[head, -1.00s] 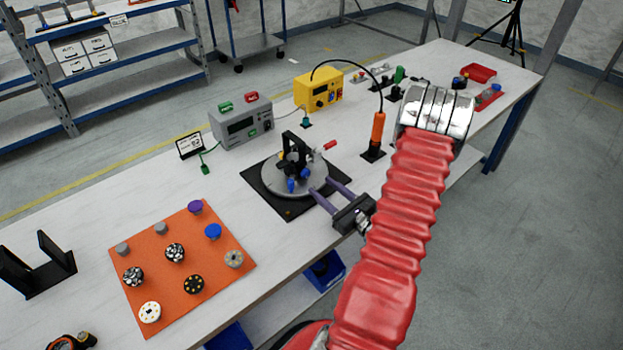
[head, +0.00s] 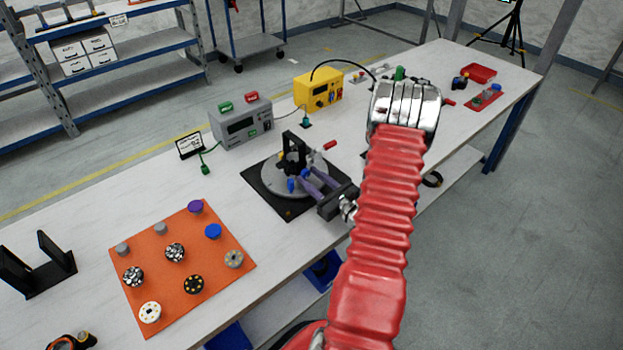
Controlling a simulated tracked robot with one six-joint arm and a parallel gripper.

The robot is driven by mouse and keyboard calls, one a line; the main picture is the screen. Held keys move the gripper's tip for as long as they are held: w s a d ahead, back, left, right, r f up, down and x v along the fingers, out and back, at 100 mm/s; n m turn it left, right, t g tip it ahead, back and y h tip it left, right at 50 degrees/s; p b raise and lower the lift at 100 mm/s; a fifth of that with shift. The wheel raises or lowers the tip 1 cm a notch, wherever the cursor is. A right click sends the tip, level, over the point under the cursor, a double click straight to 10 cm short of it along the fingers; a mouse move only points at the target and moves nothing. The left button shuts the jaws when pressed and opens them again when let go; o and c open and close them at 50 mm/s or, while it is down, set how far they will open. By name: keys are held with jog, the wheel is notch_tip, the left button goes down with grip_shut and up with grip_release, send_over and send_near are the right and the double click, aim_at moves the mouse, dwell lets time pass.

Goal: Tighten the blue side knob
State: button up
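A dark fixture (head: 291,143) with a red-tipped handle (head: 329,145) stands on a round grey plate (head: 272,182) on a black base mat. A blue side knob (head: 291,185) shows low on the fixture's near side. A second blue part close to its right is mostly hidden by my fingers. My gripper (head: 305,178) reaches in from the right, its two purple-grey fingers apart and its tips close to the fixture, just right of the visible blue knob. Whether the fingertips touch anything is hard to tell.
A grey power box (head: 241,125) and a yellow meter (head: 318,92) stand behind the fixture. An orange mat (head: 181,262) with several knobs lies at left. A red tray (head: 481,74) is at far right. The bench between the orange mat and the fixture is clear.

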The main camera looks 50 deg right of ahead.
jog(key=c, duration=0.8)
jog(key=shift+m, duration=2.4)
jog(key=o, duration=1.1)
jog(key=shift+c, duration=0.2)
jog(key=shift+s, duration=0.1)
jog(key=s, duration=0.4)
jog(key=s+a, duration=0.1)
jog(key=s, duration=0.8)
jog(key=shift+s+a, duration=0.2)
jog(key=shift+s, duration=0.1)
